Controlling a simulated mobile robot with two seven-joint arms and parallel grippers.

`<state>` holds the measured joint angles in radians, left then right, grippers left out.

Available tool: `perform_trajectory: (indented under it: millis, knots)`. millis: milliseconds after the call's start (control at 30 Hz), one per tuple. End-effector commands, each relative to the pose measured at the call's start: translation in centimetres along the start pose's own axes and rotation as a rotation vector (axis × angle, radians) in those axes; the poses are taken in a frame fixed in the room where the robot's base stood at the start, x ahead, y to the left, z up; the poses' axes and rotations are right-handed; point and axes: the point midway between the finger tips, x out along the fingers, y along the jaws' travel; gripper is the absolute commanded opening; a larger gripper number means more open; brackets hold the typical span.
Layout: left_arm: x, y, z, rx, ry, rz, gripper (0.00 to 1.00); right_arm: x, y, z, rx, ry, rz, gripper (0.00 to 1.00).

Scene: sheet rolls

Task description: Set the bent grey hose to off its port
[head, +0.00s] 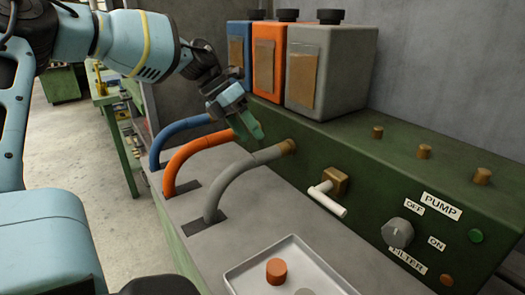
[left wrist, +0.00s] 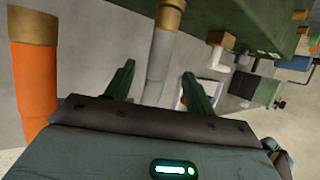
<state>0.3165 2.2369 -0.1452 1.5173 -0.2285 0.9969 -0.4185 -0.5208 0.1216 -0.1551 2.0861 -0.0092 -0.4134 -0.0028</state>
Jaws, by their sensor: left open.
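The bent grey hose (head: 235,180) rises from a slot in the bench and curves over to a brass port (head: 288,146) on the green housing. Its end meets the brass. My left gripper (head: 250,128) is open, just above and behind the hose's upper bend. In the left wrist view the grey hose (left wrist: 158,62) runs between the two spread green fingers (left wrist: 158,73), with a gap visible on each side. Its brass end (left wrist: 170,14) is at the top. Whether the hose lies at finger depth is unclear. My right gripper is not in view.
Orange (head: 180,160) and blue (head: 172,130) hoses curve close beside the grey one. A white-handled valve (head: 328,199), a knob (head: 397,233) and a tray (head: 240,280) with an orange cap (head: 276,271) are to the right. Grey (head: 335,70), orange and blue tanks stand behind.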

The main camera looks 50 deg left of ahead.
Motion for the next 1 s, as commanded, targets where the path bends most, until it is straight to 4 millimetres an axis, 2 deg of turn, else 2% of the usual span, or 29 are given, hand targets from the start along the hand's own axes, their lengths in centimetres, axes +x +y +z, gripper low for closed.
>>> perform_trajectory:
  millis: [100,333,500,767,1000]
  knots:
    - [2.1,0.1,-0.2,-0.001,0.007,0.000,0.54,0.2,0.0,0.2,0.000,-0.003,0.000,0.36]
    - [5.1,0.0,-0.1,0.000,0.005,0.000,0.54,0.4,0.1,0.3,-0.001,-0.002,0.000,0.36]
    - [6.0,0.0,-0.1,0.000,0.003,0.000,0.54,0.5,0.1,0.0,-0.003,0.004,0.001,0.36]
    - [6.1,0.0,0.0,0.001,0.001,0.000,0.54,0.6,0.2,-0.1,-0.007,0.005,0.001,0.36]
    - [6.1,0.0,0.0,0.000,0.001,0.000,0.25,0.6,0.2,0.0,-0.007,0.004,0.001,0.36]
